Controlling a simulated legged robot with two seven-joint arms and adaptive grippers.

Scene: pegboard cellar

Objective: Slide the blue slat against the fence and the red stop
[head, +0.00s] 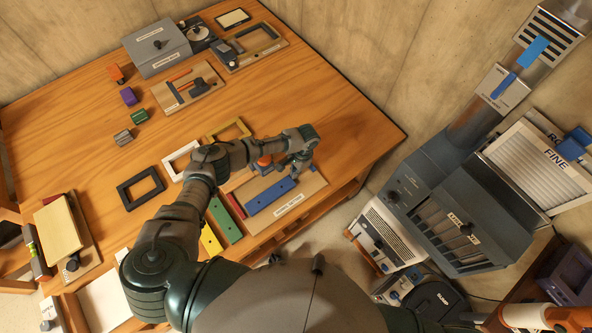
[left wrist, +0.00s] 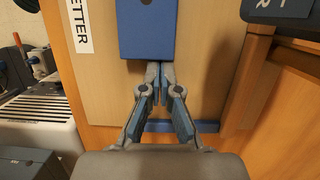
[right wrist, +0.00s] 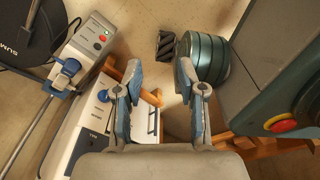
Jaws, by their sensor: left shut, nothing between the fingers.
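The blue slat (head: 270,195) lies flat on a light wooden board (head: 305,191) at the table's near edge. It also shows in the left wrist view (left wrist: 146,32). My left gripper (head: 303,160) is shut and empty. In the left wrist view its fingertips (left wrist: 159,68) are at the slat's end, seemingly touching it. A thin red strip (head: 236,205) lies left of the slat; I cannot tell whether it is the stop. I cannot make out the fence for certain; my left arm covers part of the board. My right gripper (right wrist: 158,74) is open and empty.
Green (head: 225,220) and yellow (head: 210,240) slats lie left of the board. Black (head: 140,188), white and yellow frames lie behind.

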